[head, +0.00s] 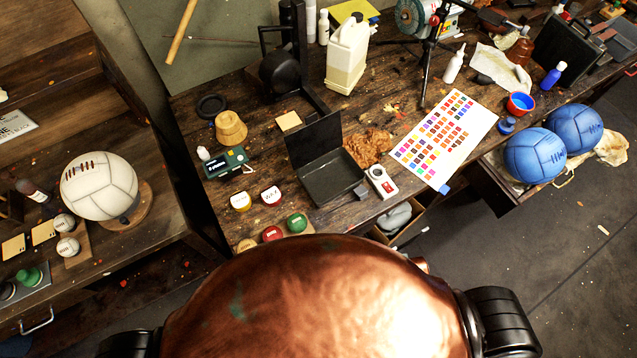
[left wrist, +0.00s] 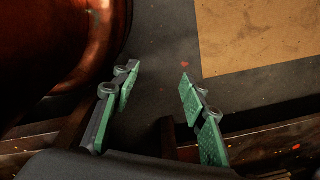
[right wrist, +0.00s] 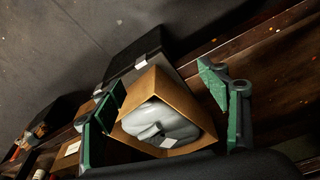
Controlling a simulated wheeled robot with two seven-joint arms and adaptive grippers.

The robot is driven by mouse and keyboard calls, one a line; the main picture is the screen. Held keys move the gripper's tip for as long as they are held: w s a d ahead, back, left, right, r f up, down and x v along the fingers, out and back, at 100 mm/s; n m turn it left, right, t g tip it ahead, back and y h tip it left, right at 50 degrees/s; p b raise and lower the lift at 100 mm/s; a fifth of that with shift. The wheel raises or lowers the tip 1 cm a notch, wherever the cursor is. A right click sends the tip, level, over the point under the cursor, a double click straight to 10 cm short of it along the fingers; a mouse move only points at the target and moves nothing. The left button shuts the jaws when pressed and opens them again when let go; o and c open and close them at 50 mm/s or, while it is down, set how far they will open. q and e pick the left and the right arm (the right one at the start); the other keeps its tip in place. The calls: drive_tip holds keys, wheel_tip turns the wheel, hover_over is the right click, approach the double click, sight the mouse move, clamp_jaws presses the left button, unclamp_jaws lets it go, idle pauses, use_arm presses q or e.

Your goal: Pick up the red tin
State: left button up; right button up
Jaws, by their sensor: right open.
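A small tin with a red lid (head: 271,234) sits near the front edge of the dark wooden workbench in the head view, its lower part close behind my copper-coloured body. A tin with a red and white lid (head: 270,195) is just behind it, and a green-lidded tin (head: 296,222) is to its right. Neither gripper shows in the head view. My left gripper (left wrist: 159,72) is open and empty, over dark floor beside a tan panel. My right gripper (right wrist: 160,75) is open, with a grey object (right wrist: 160,122) in a brown open box beyond its fingers. No red tin shows in either wrist view.
A yellow-lidded tin (head: 240,200) and an open black case (head: 335,165) stand near the tins. A white device (head: 381,182) and a colour chart (head: 445,138) lie to the right. An open drawer (head: 400,222) juts out from the bench front. Blue balls (head: 535,155) rest at the right.

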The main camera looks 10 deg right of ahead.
drive_tip(key=w+r+p, duration=0.3)
drive_tip(key=r+p, duration=0.2)
drive_tip(key=r, duration=1.8)
wheel_tip(320, 180, up, 13)
drive_tip(key=n+g+y+p, duration=0.1)
drive_tip(key=n+y+p, duration=0.4)
drive_tip(key=n, duration=0.5)
hover_over(272, 195)
drive_tip(key=d, duration=0.4)
drive_tip(key=shift+s+a+f, duration=0.15)
drive_tip(key=shift+a+f, duration=0.15)
drive_tip(key=shift+f, duration=0.3)
drive_tip(key=shift+s+a+f, duration=0.15)
drive_tip(key=shift+a+f, duration=0.1)
drive_tip(key=shift+f, duration=0.3)
drive_tip(key=shift+a+p+x, duration=0.15)
drive_tip(key=shift+p+x, duration=0.1)
drive_tip(key=shift+x, duration=1.1)
drive_tip(key=shift+a+p+x, duration=0.15)
drive_tip(key=shift+p+x, duration=0.05)
drive_tip(key=shift+x, duration=1.15)
use_arm(q)
wheel_tip(272, 195, up, 13)
drive_tip(key=w, duration=0.2)
drive_tip(key=shift+d+f, duration=0.2)
drive_tip(key=shift+d, duration=0.05)
use_arm(e)
drive_tip(key=shift+r, duration=0.15)
drive_tip(key=shift+c, duration=0.2)
